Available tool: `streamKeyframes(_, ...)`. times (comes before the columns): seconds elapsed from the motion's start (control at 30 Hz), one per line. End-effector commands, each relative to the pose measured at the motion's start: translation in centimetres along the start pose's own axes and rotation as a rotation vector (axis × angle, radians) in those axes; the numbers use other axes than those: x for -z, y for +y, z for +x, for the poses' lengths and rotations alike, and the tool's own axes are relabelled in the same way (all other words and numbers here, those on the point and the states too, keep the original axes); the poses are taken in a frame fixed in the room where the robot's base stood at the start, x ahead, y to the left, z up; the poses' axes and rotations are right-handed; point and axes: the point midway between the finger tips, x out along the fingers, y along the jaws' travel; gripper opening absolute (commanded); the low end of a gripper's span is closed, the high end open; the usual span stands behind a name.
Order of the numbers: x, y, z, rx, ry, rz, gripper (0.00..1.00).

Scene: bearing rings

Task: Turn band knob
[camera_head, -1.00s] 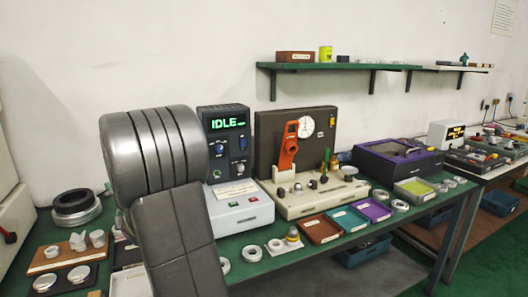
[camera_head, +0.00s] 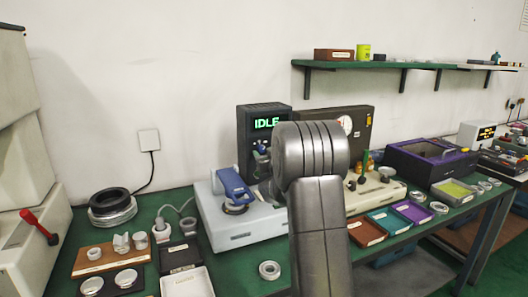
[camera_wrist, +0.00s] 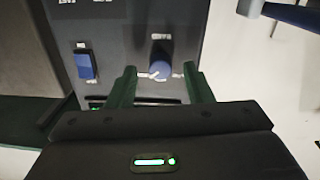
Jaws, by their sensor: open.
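The band knob (camera_wrist: 159,70) is round and blue with a pale pointer mark, on a dark panel, in the wrist view. Its label reads upside down above it. My gripper (camera_wrist: 160,78) is open, with one dark green finger on each side of the knob. Gaps show between knob and fingers; I cannot tell whether the tips reach the panel. A blue rocker switch (camera_wrist: 86,66) sits left of the knob. In the head view the dark control box (camera_head: 247,131) shows green "IDLE" text, and my arm hides its right and lower parts.
A pale tester base (camera_head: 222,226) with a blue clamp-like part (camera_head: 234,186) stands left of my arm. A loose ring (camera_head: 269,270) lies on the green bench. Colored trays (camera_head: 366,233) are to the right. A green shelf (camera_head: 345,66) is above.

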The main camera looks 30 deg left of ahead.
Motion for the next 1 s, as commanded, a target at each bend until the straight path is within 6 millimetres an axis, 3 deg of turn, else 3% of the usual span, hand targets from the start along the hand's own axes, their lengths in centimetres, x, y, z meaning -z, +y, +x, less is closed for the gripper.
streamKeyframes(0.2,0.01,0.0,1.45,0.0,0.0,-0.001,0.46)
streamKeyframes(0.47,0.0,0.01,1.53,0.0,0.0,-0.001,0.46)
streamKeyframes(0.7,0.01,0.02,1.52,0.0,0.0,0.0,0.03)
streamKeyframes(1.0,-0.2,0.0,1.51,0.0,0.001,-0.028,0.02)
